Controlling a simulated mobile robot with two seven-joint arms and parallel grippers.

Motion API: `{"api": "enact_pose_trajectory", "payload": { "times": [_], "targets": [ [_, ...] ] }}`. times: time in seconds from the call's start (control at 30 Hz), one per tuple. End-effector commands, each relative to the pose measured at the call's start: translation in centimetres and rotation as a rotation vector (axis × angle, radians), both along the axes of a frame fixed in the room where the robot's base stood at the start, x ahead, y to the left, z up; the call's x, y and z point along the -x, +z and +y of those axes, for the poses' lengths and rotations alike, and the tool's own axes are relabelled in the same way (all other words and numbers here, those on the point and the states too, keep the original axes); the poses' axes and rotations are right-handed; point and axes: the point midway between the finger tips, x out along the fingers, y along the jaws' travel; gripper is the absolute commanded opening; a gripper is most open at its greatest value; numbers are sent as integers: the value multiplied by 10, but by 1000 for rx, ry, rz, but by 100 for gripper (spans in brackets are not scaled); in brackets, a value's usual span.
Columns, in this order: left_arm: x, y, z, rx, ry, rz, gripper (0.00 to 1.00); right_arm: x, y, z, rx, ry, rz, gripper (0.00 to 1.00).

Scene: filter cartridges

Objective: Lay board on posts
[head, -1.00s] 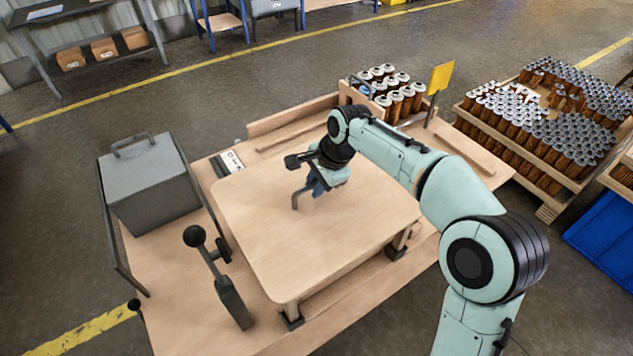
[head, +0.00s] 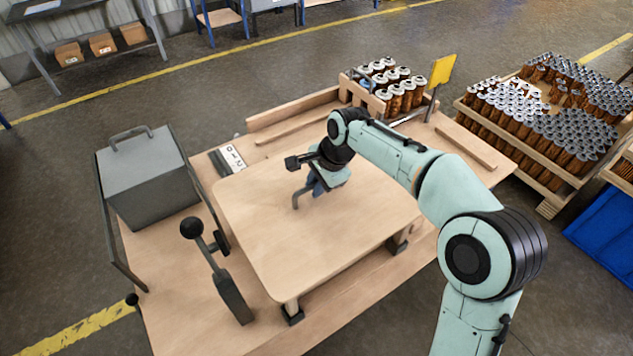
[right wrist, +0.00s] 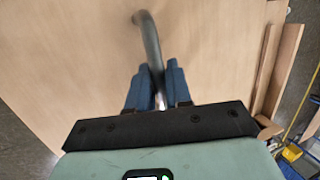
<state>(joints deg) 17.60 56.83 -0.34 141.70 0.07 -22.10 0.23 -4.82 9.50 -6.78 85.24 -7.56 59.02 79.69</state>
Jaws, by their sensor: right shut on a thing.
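The wide pale wooden board (head: 290,245) is level over the workbench in the head view. My right gripper (head: 316,186) is above its middle, shut on the dark bent handle (head: 297,199). In the right wrist view, the blue fingers (right wrist: 158,88) close around the handle (right wrist: 149,38), with the board (right wrist: 80,60) beneath. Posts with dark feet show under the board's front corner (head: 292,309) and right side (head: 398,245). I cannot tell whether the board touches them. The other posts are hidden by the board. My left gripper is not in view.
On the workbench (head: 180,310), a grey box (head: 150,185) and a black-knobbed lever (head: 228,285) stand left of the board. A label plate (head: 231,159), wooden strips and a crate of cartridges (head: 400,90) lie behind. A yellow sign (head: 443,70) stands beside the crate.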

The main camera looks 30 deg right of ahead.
Motion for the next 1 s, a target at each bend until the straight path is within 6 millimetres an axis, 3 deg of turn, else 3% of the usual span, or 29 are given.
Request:
{"api": "enact_pose_trajectory", "payload": {
  "times": [0.03, 0.1, 0.47, 0.67, 1.0],
  "targets": [
    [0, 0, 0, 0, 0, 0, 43, -1, 1, 0, -1, -1, -6, 26],
    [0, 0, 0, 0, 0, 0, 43, -1, 2, 0, -1, -1, -5, 48],
    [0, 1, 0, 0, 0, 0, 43, 1, 2, -1, 0, 0, 2, 49],
    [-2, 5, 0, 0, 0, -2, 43, 9, 32, -6, 0, -1, -4, 49],
    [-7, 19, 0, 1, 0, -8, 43, 29, 103, -18, 0, 0, -6, 49]
  ]
}}
